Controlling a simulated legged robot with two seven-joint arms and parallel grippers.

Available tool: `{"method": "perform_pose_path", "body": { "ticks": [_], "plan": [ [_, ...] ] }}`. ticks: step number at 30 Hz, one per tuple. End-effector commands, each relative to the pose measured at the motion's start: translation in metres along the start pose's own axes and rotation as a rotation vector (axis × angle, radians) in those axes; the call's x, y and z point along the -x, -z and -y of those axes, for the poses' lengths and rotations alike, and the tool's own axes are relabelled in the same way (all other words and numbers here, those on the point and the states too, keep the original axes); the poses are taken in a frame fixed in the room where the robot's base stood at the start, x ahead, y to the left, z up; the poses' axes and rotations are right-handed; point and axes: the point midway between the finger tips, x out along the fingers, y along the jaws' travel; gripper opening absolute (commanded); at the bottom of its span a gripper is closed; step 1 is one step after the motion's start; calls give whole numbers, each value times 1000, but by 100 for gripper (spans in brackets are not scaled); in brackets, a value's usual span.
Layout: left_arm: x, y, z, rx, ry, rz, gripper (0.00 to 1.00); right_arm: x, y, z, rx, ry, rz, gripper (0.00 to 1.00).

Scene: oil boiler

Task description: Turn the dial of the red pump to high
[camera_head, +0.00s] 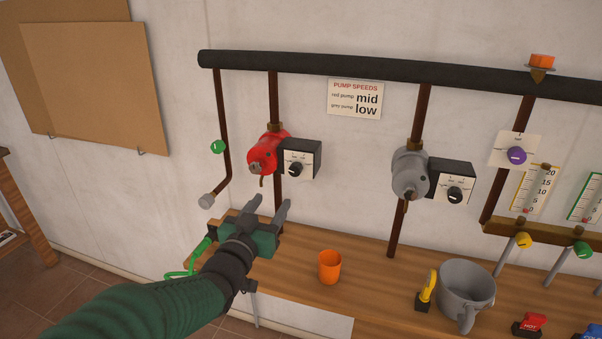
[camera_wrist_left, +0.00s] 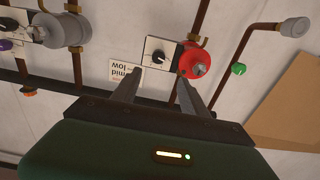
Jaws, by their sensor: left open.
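The red pump (camera_head: 264,152) is mounted on a brown vertical pipe on the wall. A dark box on its right side carries a white plate with a black dial (camera_head: 295,170); its setting is too small to read. My left gripper (camera_head: 272,205) is open and empty, below and apart from the dial, with its fingers pointing up toward it. The left wrist view is upside down. There the red pump (camera_wrist_left: 196,62) and its black dial (camera_wrist_left: 161,57) lie beyond my left gripper's fingertips (camera_wrist_left: 157,80). My right gripper is not in view.
A grey pump (camera_head: 408,174) with its own dial (camera_head: 455,195) is to the right. A sign (camera_head: 355,99) reads red pump mid, grey pump low. An orange cup (camera_head: 330,267) and a grey mug (camera_head: 466,288) stand on the wooden bench (camera_head: 385,275). A green knob (camera_head: 218,147) is left of the pump.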

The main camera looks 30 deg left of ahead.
Motion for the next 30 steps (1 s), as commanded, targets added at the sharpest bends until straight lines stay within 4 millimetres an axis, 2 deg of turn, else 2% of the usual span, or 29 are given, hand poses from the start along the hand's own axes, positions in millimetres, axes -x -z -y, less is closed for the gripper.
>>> {"method": "perform_pose_path", "body": {
  "ticks": [3,9,15,20,27,28,30],
  "plan": [
    [-34,-3,-2,-4,-3,7,52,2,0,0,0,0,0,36],
    [-88,-3,-3,-4,-3,8,52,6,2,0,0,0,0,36],
    [-129,-2,-2,-3,-2,5,52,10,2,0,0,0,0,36],
    [-144,-2,-2,-1,-1,5,52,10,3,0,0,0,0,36],
    [-146,-2,-2,-1,-2,4,52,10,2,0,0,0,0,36],
    [-146,-2,-2,-1,-2,4,50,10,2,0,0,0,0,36],
    [-146,-2,-2,-1,-2,4,41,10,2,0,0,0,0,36]
  ]
}}
